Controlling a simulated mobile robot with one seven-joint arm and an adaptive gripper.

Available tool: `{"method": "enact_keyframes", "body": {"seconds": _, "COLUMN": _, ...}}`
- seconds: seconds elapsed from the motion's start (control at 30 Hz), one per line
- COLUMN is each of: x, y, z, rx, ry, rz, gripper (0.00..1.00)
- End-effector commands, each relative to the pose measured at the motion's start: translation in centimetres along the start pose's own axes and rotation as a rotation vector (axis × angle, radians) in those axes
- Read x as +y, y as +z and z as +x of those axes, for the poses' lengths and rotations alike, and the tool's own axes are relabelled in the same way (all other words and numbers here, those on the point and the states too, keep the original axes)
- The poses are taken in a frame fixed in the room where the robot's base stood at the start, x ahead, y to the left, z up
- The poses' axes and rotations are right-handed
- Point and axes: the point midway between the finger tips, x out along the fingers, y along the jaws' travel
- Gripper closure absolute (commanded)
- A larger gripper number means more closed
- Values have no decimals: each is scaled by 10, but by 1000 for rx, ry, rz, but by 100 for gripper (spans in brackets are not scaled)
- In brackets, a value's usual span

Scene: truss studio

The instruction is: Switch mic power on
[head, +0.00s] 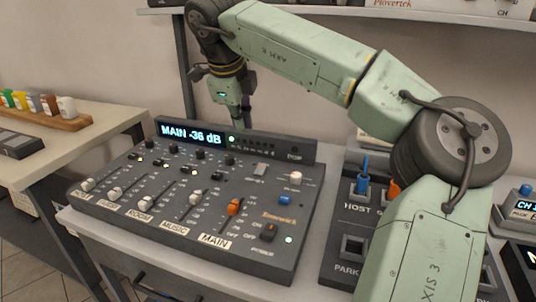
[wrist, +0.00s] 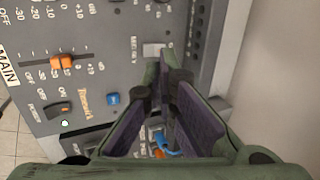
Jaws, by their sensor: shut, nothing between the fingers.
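The grey mixing console (head: 120,195) stands on a table, its display (head: 190,133) reading "MAIN -36 dB". A dark rocker switch (head: 268,232) with ON and OFF marks sits at its front right, beside a lit green lamp (head: 289,240). The rocker also shows in the wrist view (wrist: 58,108). A light grey button (head: 260,169) sits higher on the panel, and in the wrist view (wrist: 153,49) it is just beside my fingertips.
Orange (head: 235,207) and white faders, a blue button (head: 285,200) and a white knob (head: 295,177) are on the console. A dark panel (head: 342,245) with a blue lever (head: 363,168) stands to the right. A rack of small pots (head: 45,120) is at left.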

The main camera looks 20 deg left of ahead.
Motion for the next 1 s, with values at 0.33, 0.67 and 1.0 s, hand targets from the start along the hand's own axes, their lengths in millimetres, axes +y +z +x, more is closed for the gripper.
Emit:
{"method": "enact_keyframes", "body": {"seconds": 0.33, "x": -10, "y": -16, "z": -2, "rx": 47, "ry": -22, "rz": 21, "gripper": 100}}
{"method": "enact_keyframes", "body": {"seconds": 0.67, "x": -9, "y": -16, "z": 16, "rx": 45, "ry": -17, "rz": 21, "gripper": 100}}
{"method": "enact_keyframes", "body": {"seconds": 1.0, "x": -11, "y": -19, "z": 86, "rx": 44, "ry": -16, "rz": 20, "gripper": 100}}
